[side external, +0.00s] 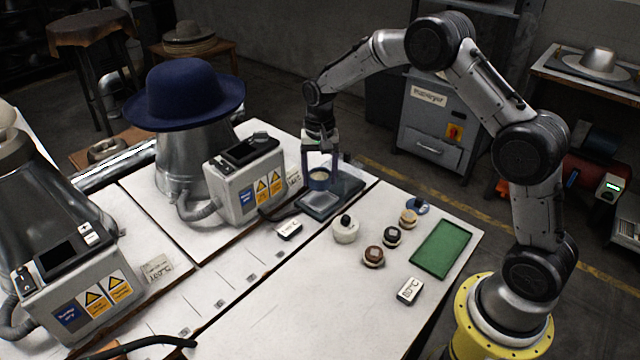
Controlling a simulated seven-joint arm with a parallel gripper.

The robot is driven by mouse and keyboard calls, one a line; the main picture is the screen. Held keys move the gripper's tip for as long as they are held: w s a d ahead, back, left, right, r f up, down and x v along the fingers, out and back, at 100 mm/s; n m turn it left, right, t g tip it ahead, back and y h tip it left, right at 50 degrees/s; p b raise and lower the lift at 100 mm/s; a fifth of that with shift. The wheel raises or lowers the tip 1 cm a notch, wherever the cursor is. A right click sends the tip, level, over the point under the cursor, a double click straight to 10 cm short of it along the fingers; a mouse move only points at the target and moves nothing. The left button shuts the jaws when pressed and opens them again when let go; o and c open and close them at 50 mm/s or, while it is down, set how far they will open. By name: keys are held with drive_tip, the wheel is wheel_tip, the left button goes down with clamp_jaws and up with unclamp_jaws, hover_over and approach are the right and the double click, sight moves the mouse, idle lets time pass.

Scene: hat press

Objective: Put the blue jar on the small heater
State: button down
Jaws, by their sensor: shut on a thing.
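The blue jar (319,184) is open at the top and shows pale contents. My gripper (320,174) points down and is shut on the jar, with its fingers at the jar's rim. The jar is upright at the rear part of this heater in the picture. I cannot tell whether its base touches the heater or hangs just above it.
A large control box (245,180) and a metal cone with a blue hat (187,93) stand left of the heater. Several small jars, including a white one (345,230), stand in front, with a blue round piece (418,207) and a green mat (441,248) to their right.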

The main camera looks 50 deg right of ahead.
sight(320, 187)
drive_tip(key=shift+f, duration=1.45)
drive_tip(key=shift+f, duration=0.6)
unclamp_jaws()
